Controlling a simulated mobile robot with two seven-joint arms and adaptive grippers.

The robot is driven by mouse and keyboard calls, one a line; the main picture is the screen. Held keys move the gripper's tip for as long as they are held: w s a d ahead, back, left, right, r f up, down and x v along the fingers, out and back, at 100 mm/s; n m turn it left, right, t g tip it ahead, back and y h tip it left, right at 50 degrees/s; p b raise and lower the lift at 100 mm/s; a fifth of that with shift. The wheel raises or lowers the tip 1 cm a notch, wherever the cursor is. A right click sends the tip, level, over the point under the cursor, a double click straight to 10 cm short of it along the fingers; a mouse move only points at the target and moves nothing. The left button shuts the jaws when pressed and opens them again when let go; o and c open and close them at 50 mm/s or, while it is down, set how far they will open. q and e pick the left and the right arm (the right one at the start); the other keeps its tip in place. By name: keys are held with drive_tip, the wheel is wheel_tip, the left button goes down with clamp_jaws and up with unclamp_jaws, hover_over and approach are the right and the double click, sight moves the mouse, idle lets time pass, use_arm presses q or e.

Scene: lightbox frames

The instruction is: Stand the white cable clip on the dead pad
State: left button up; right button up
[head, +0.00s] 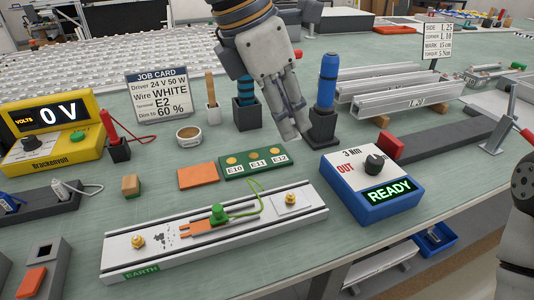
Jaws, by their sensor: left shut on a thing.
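My left gripper (291,130) reaches down from the top centre, beside the black block of the blue driver. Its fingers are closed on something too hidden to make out. A white piece with a pale cable (62,191) sits in a dark rack at the left and looks like the white cable clip. No pad is readably marked dead. A flat orange pad (198,176) lies bare left of the green E10, E11, E12 terminal board (252,163). A pale square plate (291,201) is on the right part of the earth rail. My right gripper is not visible.
The earth rail (120,254) with a green wire lies in front. A blue READY box (371,186) stands to its right.

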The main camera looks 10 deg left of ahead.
use_arm(q)
drive_tip(key=shift+d+f, duration=0.1)
drive_tip(key=shift+d, duration=0.15)
drive_tip(key=w+a+f, duration=0.1)
drive_tip(key=w+f, duration=0.2)
drive_tip(key=w, duration=0.1)
drive_tip(key=w+a+f+b, duration=0.1)
drive_tip(key=w+a+f, duration=0.1)
drive_tip(key=w+f, duration=0.1)
drive_tip(key=w+a+f, duration=0.1)
drive_tip(key=w+f, duration=0.2)
drive_tip(key=w, duration=0.1)
drive_tip(key=shift+w+a+b, duration=0.3)
drive_tip(key=shift+w+b, duration=0.05)
drive_tip(key=shift+w+a+f, duration=0.1)
drive_tip(key=shift+w+f, duration=0.15)
drive_tip(key=shift+w, duration=0.05)
drive_tip(key=f, duration=0.3)
drive_tip(key=shift+w+a+f, duration=0.2)
drive_tip(key=shift+w+f, duration=0.05)
drive_tip(key=shift+w, duration=0.05)
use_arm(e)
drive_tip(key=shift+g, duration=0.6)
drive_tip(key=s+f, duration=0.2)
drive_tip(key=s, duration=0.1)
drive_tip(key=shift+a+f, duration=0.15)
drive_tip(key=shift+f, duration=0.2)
use_arm(q)
drive_tip(key=shift+f, duration=0.1)
